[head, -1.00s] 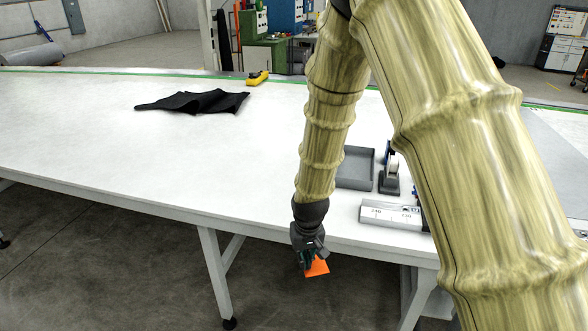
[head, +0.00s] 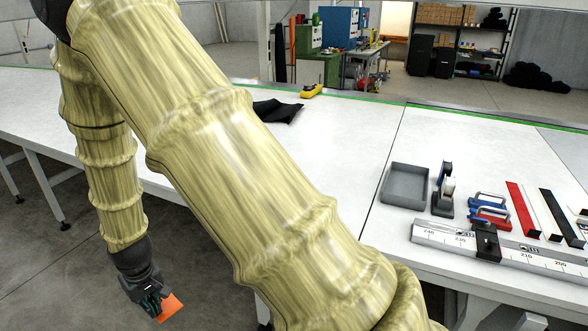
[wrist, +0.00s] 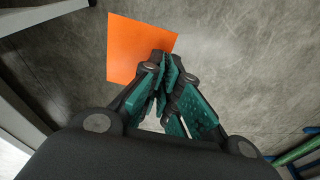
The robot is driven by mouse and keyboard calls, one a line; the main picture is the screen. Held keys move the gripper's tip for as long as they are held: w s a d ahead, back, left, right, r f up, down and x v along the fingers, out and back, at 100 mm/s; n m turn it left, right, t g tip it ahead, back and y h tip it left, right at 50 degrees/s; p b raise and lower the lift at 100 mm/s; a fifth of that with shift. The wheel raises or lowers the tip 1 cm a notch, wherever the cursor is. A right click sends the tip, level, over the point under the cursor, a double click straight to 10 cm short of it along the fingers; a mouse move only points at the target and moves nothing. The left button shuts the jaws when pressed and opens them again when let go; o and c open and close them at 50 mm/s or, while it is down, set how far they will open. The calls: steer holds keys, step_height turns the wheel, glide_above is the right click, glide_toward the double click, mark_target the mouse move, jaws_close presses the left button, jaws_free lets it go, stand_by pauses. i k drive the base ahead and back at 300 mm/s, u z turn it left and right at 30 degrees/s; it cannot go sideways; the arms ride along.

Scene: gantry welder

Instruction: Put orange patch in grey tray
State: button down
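The orange patch (head: 170,306) is a flat orange square. It also shows in the wrist view (wrist: 132,48), where one corner lies between the fingertips. My gripper (head: 152,300) is shut on that corner, with teal finger pads (wrist: 165,75), and the patch hangs above the floor in front of the table's edge. The grey tray (head: 404,186) is a shallow square tray on the white table to the right. It looks empty. My gripper is well to the left of the tray and lower than the tabletop.
Right of the tray stands a tape dispenser (head: 443,190). Blue and red clamps (head: 490,208), a red strip (head: 522,210) and a long metal ruler (head: 470,240) lie nearby. A black cloth (head: 280,110) and a yellow tool (head: 312,91) lie farther back. Much of the white table is bare.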

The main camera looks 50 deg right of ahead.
mark_target(407, 184)
steer(key=u, duration=0.75)
steer(key=k, duration=1.75)
steer(key=z, duration=0.55)
